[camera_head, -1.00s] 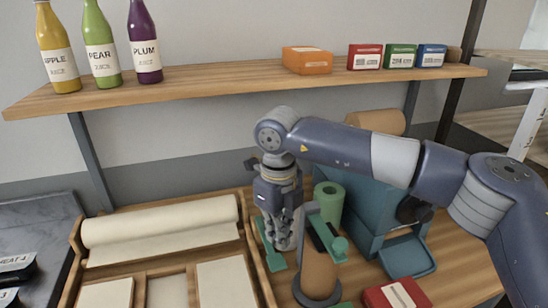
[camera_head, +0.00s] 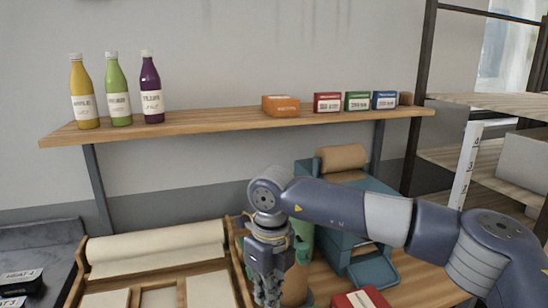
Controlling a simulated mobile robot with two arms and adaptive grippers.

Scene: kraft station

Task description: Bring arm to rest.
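My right arm (camera_head: 350,207) reaches in from the right and bends down at the wrist over the wooden worktable. My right gripper (camera_head: 267,296) hangs pointing down in front of a brown rounded object (camera_head: 296,284) and a green roll (camera_head: 303,240). Its fingertips are at the bottom edge of the picture, and I cannot tell how far apart they are or whether they touch anything. My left gripper and arm are not in view.
A blue machine (camera_head: 340,240) with a brown roll (camera_head: 341,158) stands behind the arm. A red box (camera_head: 359,300) lies at the front. A wooden tray (camera_head: 238,262) with paper is left. A shelf (camera_head: 215,124) above holds bottles and boxes. Open air lies between shelf and arm.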

